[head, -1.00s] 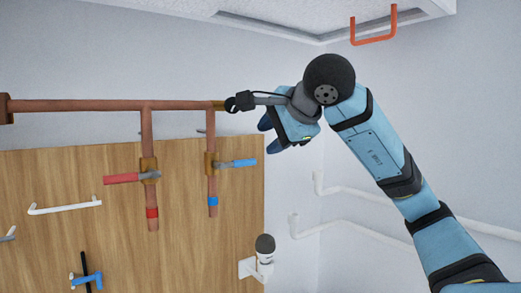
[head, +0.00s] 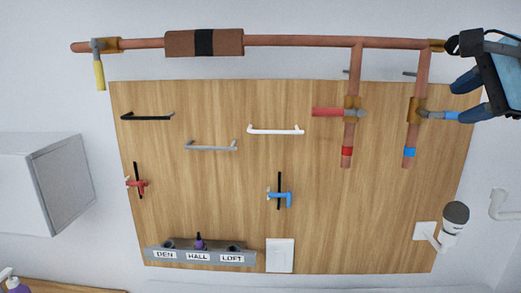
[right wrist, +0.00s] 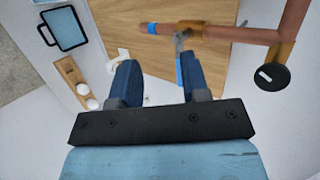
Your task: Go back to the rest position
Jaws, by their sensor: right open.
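My right gripper (head: 463,100) is at the right edge of the head view, open with nothing between its blue fingers. Its lower finger appears close to the tip of the blue valve handle (head: 437,115); I cannot tell whether they touch. In the right wrist view, the two fingers of the gripper (right wrist: 157,70) stand wide apart. The blue handle (right wrist: 179,68) shows beside the right finger there. The blue handle lies sideways across its copper pipe. My left gripper is in neither view.
A wooden board (head: 230,190) carries the red valve handle (head: 327,112), several bar handles, a labelled holder (head: 200,257) and a white-bracketed lamp-like fixture (head: 455,217). A copper pipe (head: 300,41) runs along the top. A grey-white box (head: 45,185) juts out at left.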

